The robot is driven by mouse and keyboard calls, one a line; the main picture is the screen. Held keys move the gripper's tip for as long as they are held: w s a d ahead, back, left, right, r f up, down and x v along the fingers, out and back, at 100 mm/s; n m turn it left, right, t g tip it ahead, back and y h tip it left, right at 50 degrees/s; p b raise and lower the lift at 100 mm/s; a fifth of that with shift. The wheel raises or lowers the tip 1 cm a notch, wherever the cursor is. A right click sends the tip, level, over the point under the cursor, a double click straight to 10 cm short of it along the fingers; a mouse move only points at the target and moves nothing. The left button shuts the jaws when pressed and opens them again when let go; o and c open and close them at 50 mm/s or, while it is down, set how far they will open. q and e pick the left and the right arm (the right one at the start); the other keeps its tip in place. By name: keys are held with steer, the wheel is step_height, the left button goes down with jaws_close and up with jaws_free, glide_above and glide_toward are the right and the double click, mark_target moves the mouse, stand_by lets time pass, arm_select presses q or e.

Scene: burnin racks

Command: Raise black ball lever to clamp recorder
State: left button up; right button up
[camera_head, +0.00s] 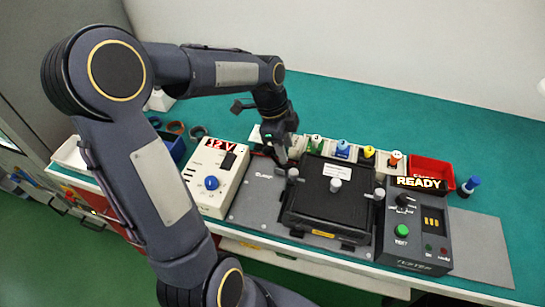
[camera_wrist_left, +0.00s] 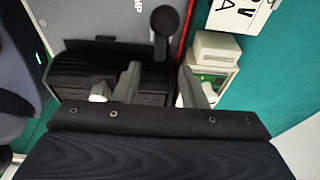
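The black ball lever (camera_wrist_left: 165,20) shows in the left wrist view as a round black knob on a dark stem, beside a grey plate with lettering ending in "MP". My left gripper (camera_wrist_left: 160,75) is open, with a clear gap between its two grey fingers. The ball stands just beyond the fingertips, roughly in line with the gap, and no grip on it shows. In the head view my left gripper (camera_head: 281,158) points down at the left rear of the black recorder box (camera_head: 325,212) and hides the lever. The box lies flat on a grey plate (camera_head: 250,200). My right gripper is not in view.
A white "12 V" supply box (camera_head: 215,178) stands close left of the gripper. The "READY" tester (camera_head: 415,228) stands to the right. Several coloured bottles and a red bin (camera_head: 431,171) line the back. The green tabletop (camera_head: 420,125) behind them is clear.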

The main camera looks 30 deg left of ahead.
arm_select(q)
steer(key=d+p+v, duration=0.1)
steer(key=p+v, duration=0.4)
steer(key=v, duration=0.2)
steer(key=shift+w+d+r, duration=0.25)
steer(key=shift+d+r, duration=0.05)
steer(key=shift+r, duration=0.15)
steer(key=s+d+r+n+t, duration=0.1)
steer(key=s+d+n+t, duration=0.1)
steer(key=s+n, duration=0.6)
steer(key=s+d+r+n+t+h, duration=0.1)
steer(key=s+d+n, duration=0.3)
steer(key=s+n, duration=0.4)
steer(key=s+r+t, duration=0.1)
steer(key=s, duration=0.1)
steer(key=shift+s+t, duration=0.25)
steer(key=shift+t, duration=0.15)
steer(key=shift+o, duration=0.4)
steer(key=shift+d, duration=0.15)
